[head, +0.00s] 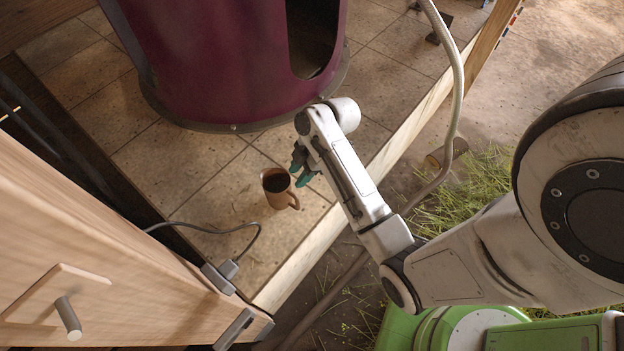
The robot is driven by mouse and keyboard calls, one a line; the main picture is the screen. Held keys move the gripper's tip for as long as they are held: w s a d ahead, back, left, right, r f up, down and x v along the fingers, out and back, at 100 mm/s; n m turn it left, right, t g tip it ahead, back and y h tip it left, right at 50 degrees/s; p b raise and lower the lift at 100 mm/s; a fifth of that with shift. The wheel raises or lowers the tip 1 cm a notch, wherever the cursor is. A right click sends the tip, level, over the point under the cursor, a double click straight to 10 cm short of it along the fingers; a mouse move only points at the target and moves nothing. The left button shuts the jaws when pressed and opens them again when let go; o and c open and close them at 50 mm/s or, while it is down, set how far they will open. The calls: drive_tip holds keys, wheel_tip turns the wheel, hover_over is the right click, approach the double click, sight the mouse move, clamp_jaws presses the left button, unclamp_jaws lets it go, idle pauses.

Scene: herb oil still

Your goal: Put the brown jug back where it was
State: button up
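The brown jug (273,204) stands upright on the tiled platform (215,200), near its front corner. Its inside looks dark, and its handle points to the lower right. My gripper (300,168), with dark teal fingers, is just above and to the right of the jug in the picture, close to the rim and handle. The arm link partly hides the gripper. I cannot tell whether the fingers touch the jug or how far apart they are.
A large purple cylinder (220,60) with a dark opening stands behind the jug. A wooden cabinet (110,240) with a knob is at the left. A cable (215,231) with a plug lies near the jug. A pale hose (458,80) and cut grass (470,185) are at the right.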

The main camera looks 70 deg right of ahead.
drive_tip(key=s+a+r+m+g+h, duration=0.3)
drive_tip(key=s+a+r+m, duration=0.1)
drive_tip(key=s+a+m, duration=0.5)
drive_tip(key=s+a, duration=0.2)
drive_tip(key=a, duration=0.1)
drive_tip(key=shift+s+a+r+m, duration=0.15)
drive_tip(key=shift+s+a+m, duration=0.25)
drive_tip(key=shift+d, duration=0.1)
